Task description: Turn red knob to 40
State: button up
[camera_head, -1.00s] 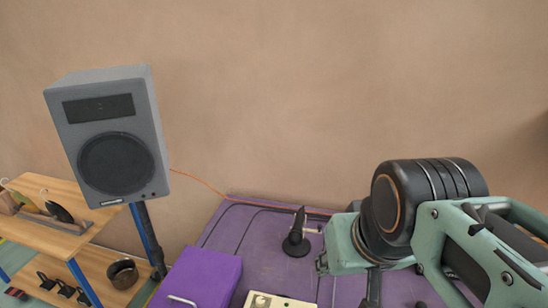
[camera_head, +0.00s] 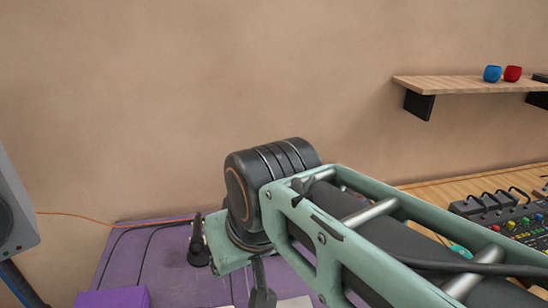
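A mixing desk (camera_head: 508,214) with rows of small coloured knobs or buttons, some of them red, lies at the right edge and is partly cut off. The dots are too small to tell which is the red knob, and no scale or number 40 is readable. My arm crosses the lower middle of the view, with its black wrist joint (camera_head: 270,180) above the purple surface, well left of the mixing desk. My gripper's fingers do not show clearly; they are hidden behind the arm or out of the frame.
The purple table (camera_head: 160,262) with a small black stand (camera_head: 198,245) lies at lower left. A grey speaker (camera_head: 15,205) is at the left edge. A wall shelf (camera_head: 450,84) holds a blue cup (camera_head: 492,74) and a red cup (camera_head: 512,74). A wooden surface (camera_head: 440,196) runs beside the mixing desk.

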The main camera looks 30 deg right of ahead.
aim_at(495, 228)
jog(key=z, duration=2.8)
jog(key=i+l+u, duration=0.6)
jog(key=i+l, duration=0.2)
jog(key=i+l+u, duration=0.3)
jog(key=l, duration=0.4)
